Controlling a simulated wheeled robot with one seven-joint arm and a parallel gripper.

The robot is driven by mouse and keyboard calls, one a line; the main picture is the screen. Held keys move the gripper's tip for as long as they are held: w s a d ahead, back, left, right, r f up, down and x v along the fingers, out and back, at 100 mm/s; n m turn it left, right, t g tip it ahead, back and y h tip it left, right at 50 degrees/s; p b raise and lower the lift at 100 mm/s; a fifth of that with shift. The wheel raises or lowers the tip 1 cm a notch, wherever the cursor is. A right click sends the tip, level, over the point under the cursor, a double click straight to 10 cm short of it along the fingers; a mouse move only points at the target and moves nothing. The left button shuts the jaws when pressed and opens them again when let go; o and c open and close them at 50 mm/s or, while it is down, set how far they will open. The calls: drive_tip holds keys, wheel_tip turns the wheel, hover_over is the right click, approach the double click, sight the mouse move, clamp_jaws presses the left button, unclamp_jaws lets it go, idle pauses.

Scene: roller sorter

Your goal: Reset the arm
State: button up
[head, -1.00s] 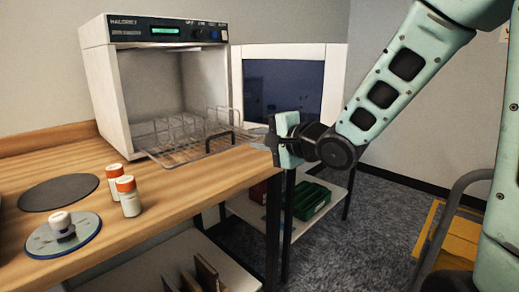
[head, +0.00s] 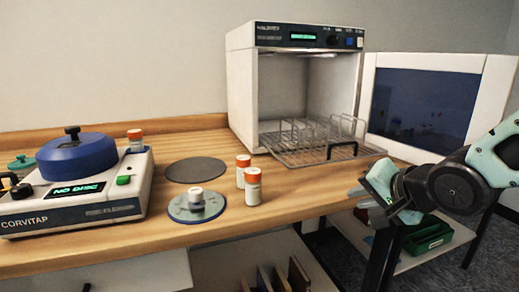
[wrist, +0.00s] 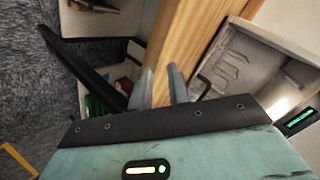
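My gripper (head: 358,193) is at the right front corner of the wooden bench (head: 300,203), in front of the white drying cabinet (head: 242,95). In the wrist view, the two grey fingers of my gripper (wrist: 160,80) stand apart with nothing between them. The bench edge shows behind and beyond them. My arm comes in from the right of the head view, bent low. I cannot tell how high the fingers are relative to the bench top.
A wire rack (head: 310,150) on a pulled-out shelf juts from the cabinet near my gripper. Two orange-capped bottles (head: 252,188), a round disc (head: 197,206), a dark mat (head: 196,170) and a blue-lidded machine (head: 76,160) stand on the bench. Below is a green crate (head: 428,236).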

drive_tip(key=s+a+f+n+g+h, duration=0.1)
drive_tip(key=s+a+f+n+g, duration=0.15)
drive_tip(key=s+n, duration=0.4)
drive_tip(key=s+a+f+n+g+h, duration=0.1)
drive_tip(key=s+a+f+n+g, duration=0.2)
drive_tip(key=s, duration=0.7)
drive_tip(key=s+a+f+n+g+h, duration=0.1)
drive_tip(key=s+a+n+g, duration=0.1)
drive_tip(key=s+n+g, duration=0.5)
wheel_tip(320, 180, up, 18)
drive_tip(key=m+t+p, duration=0.1)
drive_tip(key=t+p, duration=0.1)
drive_tip(key=p, duration=1.6)
drive_tip(key=shift+s+r+p, duration=0.2)
drive_tip(key=shift+s+p, duration=0.1)
drive_tip(key=shift+p, duration=0.05)
